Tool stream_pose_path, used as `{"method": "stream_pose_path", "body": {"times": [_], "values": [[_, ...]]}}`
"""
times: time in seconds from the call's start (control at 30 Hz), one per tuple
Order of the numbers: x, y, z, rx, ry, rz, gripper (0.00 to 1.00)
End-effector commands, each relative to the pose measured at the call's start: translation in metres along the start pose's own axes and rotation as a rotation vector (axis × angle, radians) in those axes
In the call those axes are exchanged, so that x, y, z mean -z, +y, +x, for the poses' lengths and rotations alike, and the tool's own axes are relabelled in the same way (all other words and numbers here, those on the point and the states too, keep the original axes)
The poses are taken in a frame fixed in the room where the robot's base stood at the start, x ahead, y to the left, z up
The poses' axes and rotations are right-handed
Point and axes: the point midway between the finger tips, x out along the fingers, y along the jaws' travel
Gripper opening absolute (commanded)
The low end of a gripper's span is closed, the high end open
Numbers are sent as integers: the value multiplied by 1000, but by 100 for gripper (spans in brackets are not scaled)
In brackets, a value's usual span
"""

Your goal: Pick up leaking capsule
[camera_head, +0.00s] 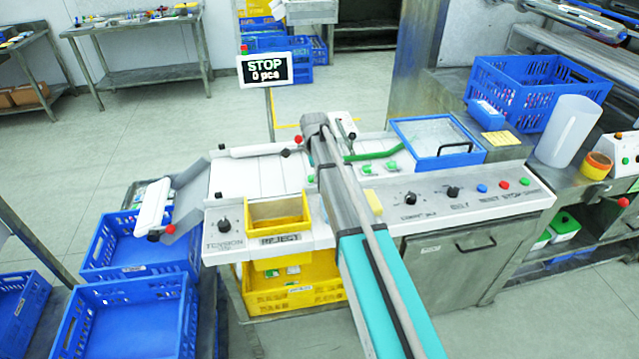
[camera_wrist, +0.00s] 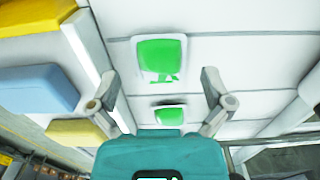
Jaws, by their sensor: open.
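No leaking capsule can be made out in either view. In the wrist view my gripper (camera_wrist: 160,88) is open and empty, its two fingers spread wide over a white panel. Two green square pieces on white bases, a larger one (camera_wrist: 162,54) and a smaller one (camera_wrist: 169,115), show between the fingers; I cannot tell how far below they are. In the head view my arm reaches across the white machine (camera_head: 520,183), and my fingers are hidden behind it.
A yellow REJECT bin (camera_head: 278,218) sits at the machine's front, left of my arm. A blue-framed clear lid (camera_head: 437,140) lies to the right. A sign (camera_head: 264,70) reads "STOP 0 pcs". Blue crates (camera_head: 140,255) stand at left; a white cylinder (camera_head: 568,130) stands at right.

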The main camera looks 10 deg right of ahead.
Motion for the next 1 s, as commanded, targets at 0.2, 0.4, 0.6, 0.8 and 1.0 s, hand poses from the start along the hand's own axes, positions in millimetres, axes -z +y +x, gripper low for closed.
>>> {"method": "stream_pose_path", "body": {"times": [0.2,0.4,0.6,0.8,1.0], "values": [[0,0,10,0,0,0,100],[0,0,10,0,0,0,100],[0,0,10,0,0,0,100],[0,0,10,0,0,0,100],[1,0,10,0,0,0,65]]}}
